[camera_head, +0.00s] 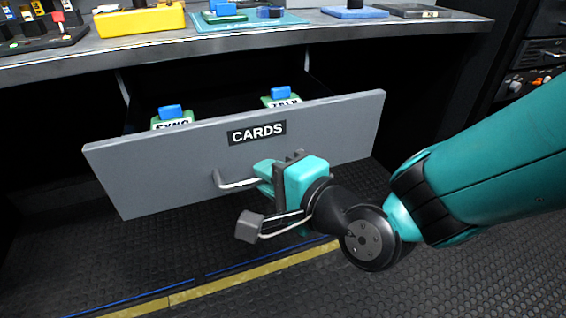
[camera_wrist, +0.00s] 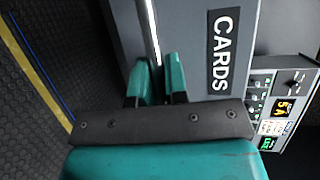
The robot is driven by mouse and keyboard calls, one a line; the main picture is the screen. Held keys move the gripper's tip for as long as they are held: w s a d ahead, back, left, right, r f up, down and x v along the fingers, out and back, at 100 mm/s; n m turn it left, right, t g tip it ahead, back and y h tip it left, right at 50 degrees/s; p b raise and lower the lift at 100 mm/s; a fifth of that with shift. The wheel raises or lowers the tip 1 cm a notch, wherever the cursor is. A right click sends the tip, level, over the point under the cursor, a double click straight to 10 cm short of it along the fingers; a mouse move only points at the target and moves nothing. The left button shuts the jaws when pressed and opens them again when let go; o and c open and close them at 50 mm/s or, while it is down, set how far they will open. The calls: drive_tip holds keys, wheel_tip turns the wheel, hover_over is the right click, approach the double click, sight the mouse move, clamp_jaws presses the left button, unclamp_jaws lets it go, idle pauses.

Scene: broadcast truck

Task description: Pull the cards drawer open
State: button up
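The grey cards drawer (camera_head: 150,168) hangs under the counter with its front pulled well out, and the space behind the front is visible. A black label on it reads CARDS, and the label also shows in the wrist view (camera_wrist: 220,50). The silver bar handle (camera_head: 236,183) is on the front's lower middle; part of it is hidden by my gripper. My gripper (camera_head: 279,175) is at the handle, and in the wrist view the bar (camera_wrist: 152,30) runs between its two teal fingers (camera_wrist: 158,80), which look closed on it.
Two green-and-white cards with blue tops, one at left (camera_head: 171,118) and one at right (camera_head: 282,98), stand inside the drawer. Above, the grey counter (camera_head: 250,36) carries a yellow case (camera_head: 140,20) and trays. The dark floor (camera_head: 220,290) in front is clear.

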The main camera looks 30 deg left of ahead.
drive_tip(key=o, duration=0.4)
drive_tip(key=shift+d, duration=0.1)
drive_tip(key=shift+b+v, duration=6.6)
drive_tip(key=shift+v, duration=1.95)
